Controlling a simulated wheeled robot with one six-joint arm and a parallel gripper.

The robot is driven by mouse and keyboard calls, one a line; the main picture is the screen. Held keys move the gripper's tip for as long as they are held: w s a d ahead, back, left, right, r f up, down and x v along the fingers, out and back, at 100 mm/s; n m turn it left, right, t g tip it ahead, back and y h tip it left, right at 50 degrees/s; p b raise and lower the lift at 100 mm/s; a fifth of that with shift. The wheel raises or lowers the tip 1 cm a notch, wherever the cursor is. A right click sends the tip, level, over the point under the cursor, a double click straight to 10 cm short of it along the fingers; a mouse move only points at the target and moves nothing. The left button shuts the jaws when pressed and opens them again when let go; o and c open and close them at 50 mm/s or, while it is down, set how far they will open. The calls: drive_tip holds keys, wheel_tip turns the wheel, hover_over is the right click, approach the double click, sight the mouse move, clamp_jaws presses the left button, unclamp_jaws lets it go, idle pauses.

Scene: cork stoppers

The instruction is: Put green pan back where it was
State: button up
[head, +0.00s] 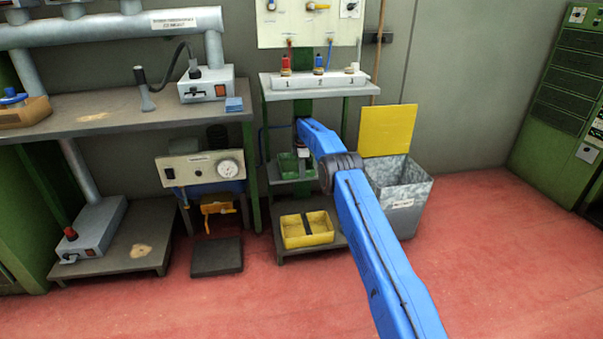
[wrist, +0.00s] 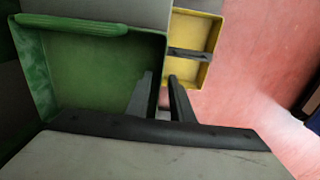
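The green pan (head: 287,164) sits on the middle shelf (head: 283,180) of the stand in the head view. In the wrist view the pan (wrist: 95,80) fills the left side, and its inside looks empty where it shows. A rounded green bar (wrist: 72,24) runs along its far edge. My gripper (wrist: 160,76) is over the pan's right edge, with one finger on the inner side and one on the outer side. A gap shows between the fingertips. Whether they touch the wall is hard to see. In the head view my arm partly hides the pan.
A yellow divided tray (head: 292,240) is on the low shelf below. A grey bin (head: 398,190) with a raised yellow lid (head: 388,130) stands at the right. A white rack (head: 315,82) numbered 1 to 3 is above. The red floor (head: 480,270) is clear at the right.

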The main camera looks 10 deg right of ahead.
drive_tip(key=shift+r, duration=0.1)
wheel_tip(320, 180, up, 7)
drive_tip(key=shift+r, duration=0.2)
idle(0.4)
drive_tip(key=shift+s, duration=0.15)
